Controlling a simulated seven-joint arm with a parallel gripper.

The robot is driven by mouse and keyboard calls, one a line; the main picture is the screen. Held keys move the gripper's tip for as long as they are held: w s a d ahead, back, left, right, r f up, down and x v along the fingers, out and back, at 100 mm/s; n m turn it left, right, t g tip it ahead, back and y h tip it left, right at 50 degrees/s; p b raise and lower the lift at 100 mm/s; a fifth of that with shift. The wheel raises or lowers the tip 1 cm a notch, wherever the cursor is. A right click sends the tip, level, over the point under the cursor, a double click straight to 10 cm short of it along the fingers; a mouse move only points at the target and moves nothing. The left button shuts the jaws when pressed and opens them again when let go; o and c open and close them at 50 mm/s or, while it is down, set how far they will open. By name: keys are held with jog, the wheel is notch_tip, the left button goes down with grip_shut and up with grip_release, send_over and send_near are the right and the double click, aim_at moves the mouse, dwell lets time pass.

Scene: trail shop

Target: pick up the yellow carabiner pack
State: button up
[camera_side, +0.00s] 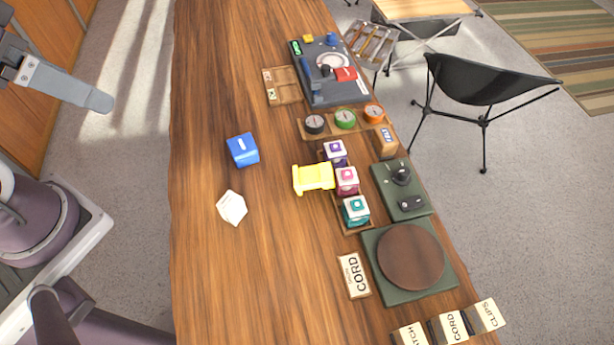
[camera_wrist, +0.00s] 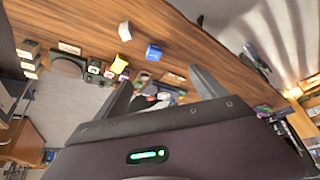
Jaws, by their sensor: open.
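The yellow carabiner pack (camera_side: 314,178) lies on the wooden counter, close to the left side of a row of small boxes. It also shows small in the wrist view (camera_wrist: 118,65), up and left of my fingers. My gripper (camera_side: 98,99) is at the far left of the side view, off the counter's left edge and well away from the pack. In the wrist view my gripper (camera_wrist: 162,86) has its two fingers spread wide with nothing held between them.
A blue box (camera_side: 242,150) and a white box (camera_side: 232,208) stand left of the pack. Purple, pink and teal boxes (camera_side: 347,180) stand in a tray at its right. A green board with a round wooden disc (camera_side: 411,257) lies at the front right. The counter's left strip is clear.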

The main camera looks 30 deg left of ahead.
jog(key=shift+c, duration=0.9)
